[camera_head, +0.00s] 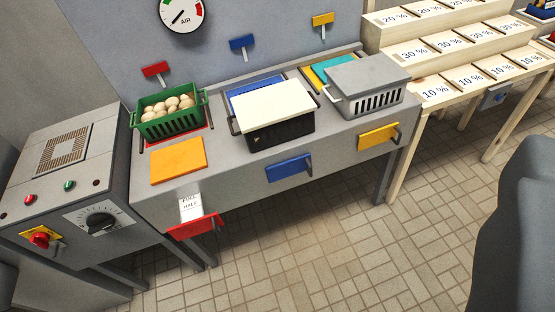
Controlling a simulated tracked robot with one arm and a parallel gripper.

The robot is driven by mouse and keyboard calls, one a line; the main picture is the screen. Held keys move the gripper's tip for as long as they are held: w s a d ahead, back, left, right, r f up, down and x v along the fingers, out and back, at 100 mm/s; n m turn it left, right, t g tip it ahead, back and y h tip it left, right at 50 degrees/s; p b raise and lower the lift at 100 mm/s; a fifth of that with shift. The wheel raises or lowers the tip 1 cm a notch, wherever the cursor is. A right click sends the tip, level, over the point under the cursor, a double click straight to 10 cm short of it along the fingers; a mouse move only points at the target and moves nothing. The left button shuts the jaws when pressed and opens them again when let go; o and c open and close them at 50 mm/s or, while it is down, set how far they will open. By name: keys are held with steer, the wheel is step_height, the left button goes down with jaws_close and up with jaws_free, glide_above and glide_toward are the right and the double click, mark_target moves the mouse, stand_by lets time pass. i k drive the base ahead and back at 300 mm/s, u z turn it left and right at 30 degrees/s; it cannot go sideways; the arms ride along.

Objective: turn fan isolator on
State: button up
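A grey cabinet (80,170) stands at the left of the camera head view. On its front is a red rotary switch (40,238) on a yellow plate, which looks like the fan isolator. Its handle looks tilted, but its on or off position is too small to read. To its right is a black dial knob (100,222) on a white scale plate. A red lamp or button (29,200) and a green one (69,185) sit above. My gripper's fingers do not show in this view.
A grey bench holds a green crate of potatoes (170,117), a black crate with a cream lid (275,137) and a grey crate (366,97). Red (195,226), blue (289,169) and yellow (378,137) lever plates line its front. Wooden shelves stand right; tiled floor (350,240) is open.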

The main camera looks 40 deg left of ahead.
mark_target(40, 240)
steer(key=z, duration=0.95)
steer(key=i, duration=0.1)
steer(key=u, duration=3.65)
